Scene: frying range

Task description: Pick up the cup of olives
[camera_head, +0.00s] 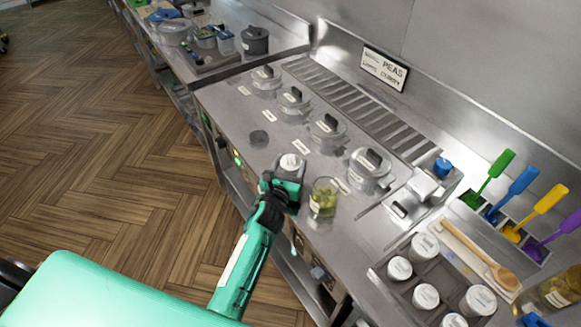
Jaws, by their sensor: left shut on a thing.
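The cup of olives (323,198) is a clear glass with green olives and a pale label, upright at the front edge of the steel counter. My left gripper (308,196) comes in from below and is at the cup's left side, shut on it. The fingertips are small and partly hidden behind the gripper body and the cup. I cannot tell whether the cup's base touches the counter. My right gripper is out of view.
Several lidded steel pots (326,133) stand behind on the counter (235,108). A rack of white-lidded jars (424,247), a wooden spoon (470,243) and coloured spatulas (520,187) are at the right. A small steel box (421,188) stands right of the cup.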

